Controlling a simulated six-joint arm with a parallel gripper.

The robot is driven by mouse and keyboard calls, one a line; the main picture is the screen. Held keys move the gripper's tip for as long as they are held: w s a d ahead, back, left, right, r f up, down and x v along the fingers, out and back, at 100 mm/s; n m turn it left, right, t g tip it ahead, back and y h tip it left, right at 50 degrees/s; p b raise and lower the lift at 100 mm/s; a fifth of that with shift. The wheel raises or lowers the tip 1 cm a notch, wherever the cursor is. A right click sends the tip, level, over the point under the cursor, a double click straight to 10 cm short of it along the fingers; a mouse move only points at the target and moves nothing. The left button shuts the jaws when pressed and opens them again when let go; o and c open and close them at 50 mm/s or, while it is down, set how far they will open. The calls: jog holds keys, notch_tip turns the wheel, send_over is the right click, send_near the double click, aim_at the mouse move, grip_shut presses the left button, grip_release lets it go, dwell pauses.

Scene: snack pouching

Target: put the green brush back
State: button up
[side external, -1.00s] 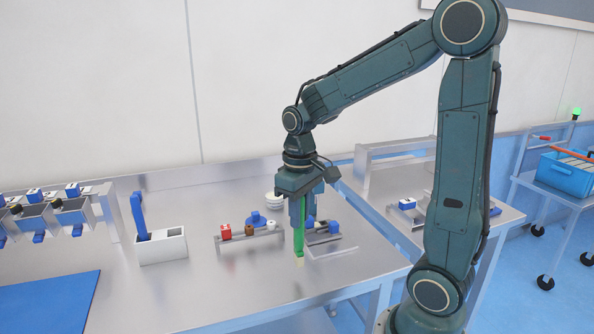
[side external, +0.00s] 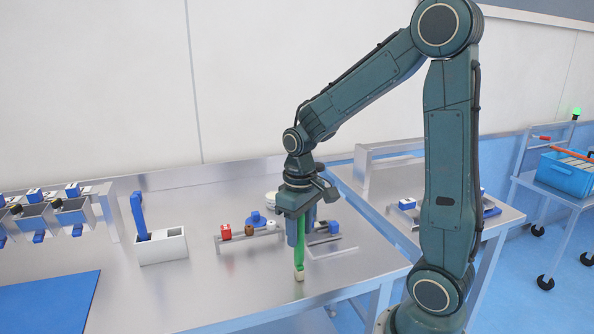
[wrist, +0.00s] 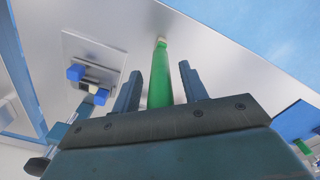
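The green brush (side external: 300,254) is upright with its pale bristle end down, at or just above the tabletop near the front edge; contact is hard to tell. My gripper (side external: 301,243) points down with its fingers on either side of the brush's handle. In the wrist view the green brush (wrist: 160,85) runs between the fingers of my gripper (wrist: 160,75), with a gap showing on each side, so the gripper looks open around it. A white holder block (side external: 162,249) stands to the left with a blue brush (side external: 139,216) in its left part.
A low rack (side external: 250,243) with small red, brown and blue items stands behind and left of my gripper. A grey tray (side external: 337,247) lies close to its right. A blue mat (side external: 48,303) and bins (side external: 37,217) are far left. The table in front of the holder is clear.

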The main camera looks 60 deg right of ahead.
jog(key=shift+r, duration=0.1)
notch_tip(320, 180, up, 12)
jog(key=shift+r, duration=0.1)
dwell(0.9)
jog(key=shift+a, duration=0.1)
dwell(0.4)
jog(key=s+a+n+t, duration=0.1)
jog(key=s+a+t, duration=0.4)
jog(key=s+a, duration=0.4)
jog(key=shift+s+n+t, duration=0.3)
jog(key=shift+s+n, duration=0.1)
jog(key=shift+s, duration=0.45)
